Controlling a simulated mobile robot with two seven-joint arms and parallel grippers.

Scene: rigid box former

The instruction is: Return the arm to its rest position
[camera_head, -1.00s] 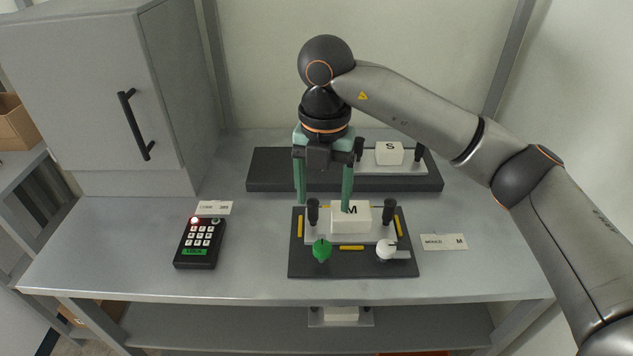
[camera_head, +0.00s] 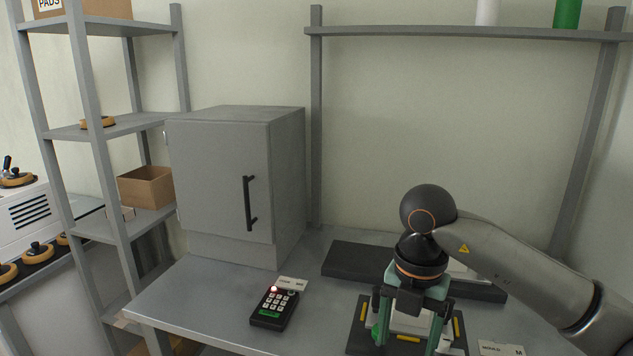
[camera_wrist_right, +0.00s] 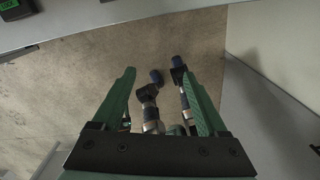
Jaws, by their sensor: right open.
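My right gripper (camera_head: 407,343) is at the lower right of the head view, its arm coming in from the right. Its two green fingers stand apart with nothing gripped, in front of the dark fixture plate (camera_head: 459,327) with yellow strips. The gripper hides much of the white block (camera_head: 410,322) on that plate. In the right wrist view, the open fingers (camera_wrist_right: 155,75) point out over brown floor, past the bench edge. My left gripper is not in view.
A keypad (camera_head: 273,308) with a red light sits on the bench (camera_head: 205,300), left of the fixture. A grey cabinet (camera_head: 220,180) stands behind it. A second dark plate (camera_head: 350,262) lies behind the gripper. Shelves (camera_head: 90,150) stand at left.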

